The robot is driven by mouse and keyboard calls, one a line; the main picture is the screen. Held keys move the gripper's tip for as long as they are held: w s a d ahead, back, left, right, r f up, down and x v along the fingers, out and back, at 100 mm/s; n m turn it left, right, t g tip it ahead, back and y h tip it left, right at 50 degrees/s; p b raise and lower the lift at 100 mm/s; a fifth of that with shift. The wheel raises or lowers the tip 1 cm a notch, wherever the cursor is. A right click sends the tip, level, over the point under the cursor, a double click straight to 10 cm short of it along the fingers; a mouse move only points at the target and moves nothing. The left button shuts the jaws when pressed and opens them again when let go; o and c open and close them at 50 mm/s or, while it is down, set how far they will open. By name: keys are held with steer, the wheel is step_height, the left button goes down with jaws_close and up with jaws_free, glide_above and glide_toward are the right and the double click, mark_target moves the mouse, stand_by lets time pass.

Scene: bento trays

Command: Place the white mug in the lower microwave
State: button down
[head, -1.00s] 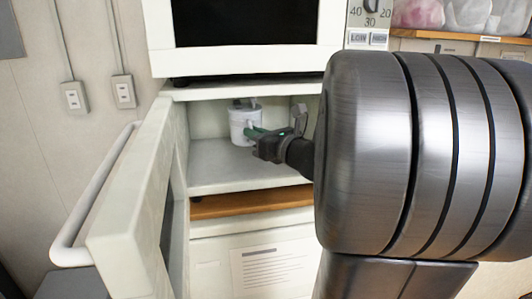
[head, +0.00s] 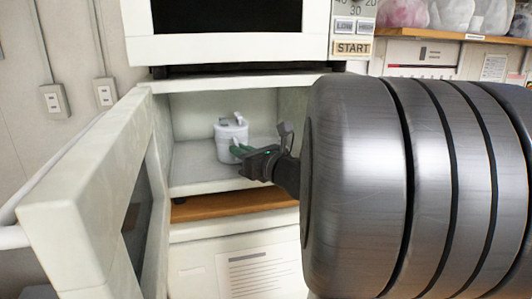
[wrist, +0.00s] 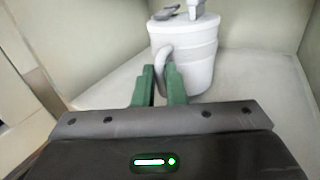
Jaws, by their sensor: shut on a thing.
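The white mug (head: 231,138) is inside the open lower microwave (head: 205,205), upright or nearly so, at or just above its floor. It also shows in the wrist view (wrist: 197,50), with its handle toward me. My gripper (head: 240,151) reaches in from the right with its green fingers at the mug. In the wrist view my gripper (wrist: 162,84) is shut on the mug's handle. I cannot tell for sure whether the mug's base touches the floor. Small grey parts stand at the mug's top.
The microwave door (head: 95,200) stands open on the left. An upper microwave (head: 235,48) sits directly above. A shelf with bags (head: 460,35) is at the upper right. The lower microwave's floor is clear around the mug.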

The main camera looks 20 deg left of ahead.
steer(key=shift+f, duration=0.2)
steer(key=c, duration=1.5)
jaws_free()
steer(key=shift+r, duration=0.2)
steer(key=b+v, duration=0.2)
steer(key=v, duration=1)
